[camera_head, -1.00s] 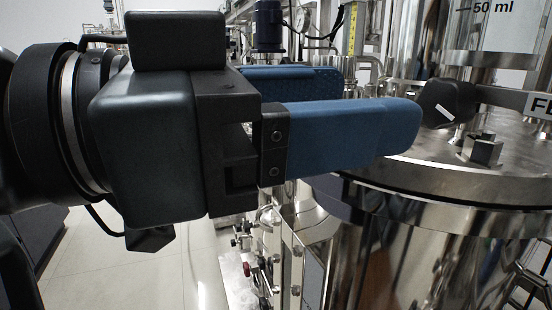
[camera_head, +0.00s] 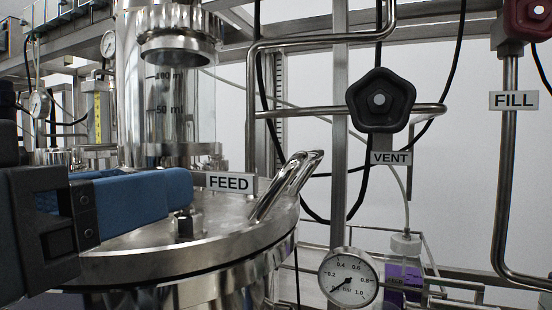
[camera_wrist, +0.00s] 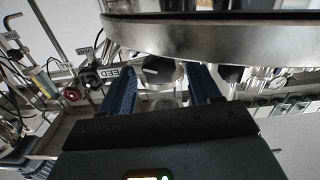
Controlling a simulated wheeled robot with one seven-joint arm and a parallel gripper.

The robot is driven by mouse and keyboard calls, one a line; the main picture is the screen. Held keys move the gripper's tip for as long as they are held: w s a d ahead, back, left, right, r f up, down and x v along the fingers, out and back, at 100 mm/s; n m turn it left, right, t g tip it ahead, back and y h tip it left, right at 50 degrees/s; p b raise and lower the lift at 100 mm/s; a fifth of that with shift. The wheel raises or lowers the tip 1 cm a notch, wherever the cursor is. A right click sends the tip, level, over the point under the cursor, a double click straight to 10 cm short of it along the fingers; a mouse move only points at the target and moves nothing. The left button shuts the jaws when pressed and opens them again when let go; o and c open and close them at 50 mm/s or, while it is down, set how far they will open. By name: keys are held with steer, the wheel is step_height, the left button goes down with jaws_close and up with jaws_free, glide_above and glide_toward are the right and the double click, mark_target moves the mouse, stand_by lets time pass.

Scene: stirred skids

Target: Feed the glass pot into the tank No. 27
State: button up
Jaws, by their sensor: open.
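The glass pot (camera_head: 185,112), a clear cylinder with ml marks, stands upright above the steel tank lid (camera_head: 225,228). A FEED label (camera_head: 230,182) sits on a bar at its base and also shows in the wrist view (camera_wrist: 110,72). My gripper (camera_head: 165,182) has blue fingers and is open, over the lid's left part. In the wrist view a dark valve knob (camera_wrist: 157,70) lies between the fingertips. I cannot tell whether they touch it. The head view hides the knob behind the near finger. I see no tank number.
A bent handle (camera_head: 288,185) and a bolt (camera_head: 185,222) rise from the lid. Right of the tank are a VENT valve (camera_head: 380,98), a FILL valve (camera_head: 525,20), pipes, a pressure gauge (camera_head: 348,277) and a purple-labelled bottle (camera_head: 403,278).

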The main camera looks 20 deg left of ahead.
steer(key=n+p, duration=0.3)
steer(key=shift+r, duration=0.3)
steer(key=shift+s+f+n, duration=0.25)
steer(key=shift+n, duration=0.15)
steer(key=s, duration=0.7)
steer(key=shift+a+b, duration=0.3)
steer(key=shift+b, duration=0.05)
